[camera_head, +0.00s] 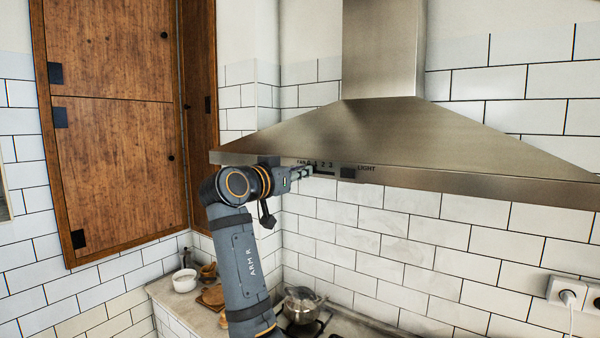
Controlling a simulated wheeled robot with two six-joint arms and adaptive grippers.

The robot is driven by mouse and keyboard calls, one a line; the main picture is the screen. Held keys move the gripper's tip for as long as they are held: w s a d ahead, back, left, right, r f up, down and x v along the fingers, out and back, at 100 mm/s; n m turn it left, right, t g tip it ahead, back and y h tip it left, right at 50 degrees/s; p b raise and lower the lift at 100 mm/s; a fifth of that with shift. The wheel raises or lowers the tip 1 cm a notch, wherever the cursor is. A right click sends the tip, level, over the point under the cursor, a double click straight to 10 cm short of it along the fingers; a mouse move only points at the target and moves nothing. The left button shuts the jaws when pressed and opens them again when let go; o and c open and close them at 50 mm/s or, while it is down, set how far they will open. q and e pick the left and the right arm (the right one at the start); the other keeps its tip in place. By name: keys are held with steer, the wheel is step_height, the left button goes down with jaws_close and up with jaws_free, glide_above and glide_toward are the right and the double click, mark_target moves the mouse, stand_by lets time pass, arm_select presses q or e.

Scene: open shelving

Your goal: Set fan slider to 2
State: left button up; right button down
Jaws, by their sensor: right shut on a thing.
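The steel range hood (400,150) has a front strip marked FAN 0 1 2 3, with a dark slider slot (325,173) below the numbers. My right gripper (304,172) reaches up to the strip from the left, its fingertips at the left part of the slot near the low numbers. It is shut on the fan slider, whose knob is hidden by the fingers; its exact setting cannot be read. My left gripper is not in view.
A dark light switch (347,172) marked LIGHT sits just right of the slot. Wooden cabinets (120,150) stand at the left.

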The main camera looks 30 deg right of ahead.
mark_target(324, 170)
steer(key=s+b, duration=0.1)
steer(key=s+d+b, duration=0.1)
steer(key=s, duration=0.1)
steer(key=shift+s+d+f+b, duration=0.15)
steer(key=shift+d+b, duration=0.05)
steer(key=shift+b, duration=0.2)
steer(key=shift+s+d+r, duration=0.1)
steer(key=shift+s+r, duration=0.1)
steer(key=shift+s, duration=0.1)
steer(key=c, duration=1.6)
jaws_free()
steer(key=shift+w, duration=0.15)
steer(key=shift+o, duration=1)
